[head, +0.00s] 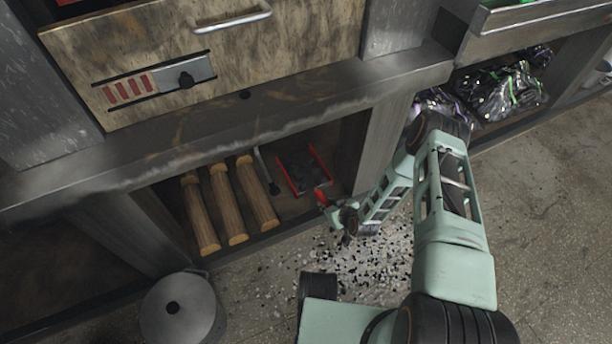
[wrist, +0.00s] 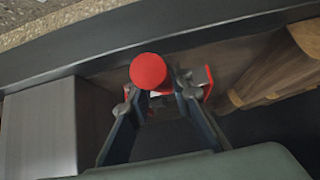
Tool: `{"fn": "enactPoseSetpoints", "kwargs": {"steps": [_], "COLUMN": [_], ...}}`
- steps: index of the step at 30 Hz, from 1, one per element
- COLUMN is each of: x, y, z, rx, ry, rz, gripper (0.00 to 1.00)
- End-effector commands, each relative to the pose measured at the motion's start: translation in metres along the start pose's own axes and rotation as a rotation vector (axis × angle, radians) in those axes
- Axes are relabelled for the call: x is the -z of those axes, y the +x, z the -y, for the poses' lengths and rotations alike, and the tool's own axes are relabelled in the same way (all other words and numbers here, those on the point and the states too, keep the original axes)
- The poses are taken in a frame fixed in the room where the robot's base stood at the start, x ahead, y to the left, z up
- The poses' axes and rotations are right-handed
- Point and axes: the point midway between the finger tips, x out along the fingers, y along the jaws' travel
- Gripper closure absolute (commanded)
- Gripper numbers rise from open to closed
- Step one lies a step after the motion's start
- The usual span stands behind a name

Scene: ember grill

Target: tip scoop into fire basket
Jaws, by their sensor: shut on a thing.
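The red-rimmed scoop (head: 303,174) is in the low shelf bay under the grill, its dark pan facing up. I cannot tell whether the pan holds anything or whether it rests on the shelf. My gripper (head: 326,206) is at the bay's front right edge, shut on the scoop's red handle. In the wrist view the handle's round red end (wrist: 148,71) shows close up, with my gripper (wrist: 158,88) around the handle behind it. Part of the red scoop (wrist: 208,82) shows past the fingers. I cannot make out the fire basket in either view.
Several logs (head: 230,199) lie left of the scoop, with a thin dark tool (head: 266,170) between. A post (head: 381,148) bounds the bay on the right. Dark bits (head: 365,262) litter the floor. A lidded pot (head: 178,308) stands front left. The drawer front (head: 230,62) is above.

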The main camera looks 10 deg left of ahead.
Motion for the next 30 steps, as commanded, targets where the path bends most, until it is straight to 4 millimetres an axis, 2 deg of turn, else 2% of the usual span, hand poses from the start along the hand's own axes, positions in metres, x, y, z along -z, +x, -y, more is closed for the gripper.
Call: {"fn": "enactPoseSetpoints", "kwargs": {"steps": [24, 30], "x": [0.085, 0.086], "y": [-0.082, -0.085], "z": [-0.001, -0.001], "rx": [-0.001, -0.001], "ry": [-0.002, -0.001], "rz": [-0.007, -0.006], "gripper": [1.00, 1.00]}}
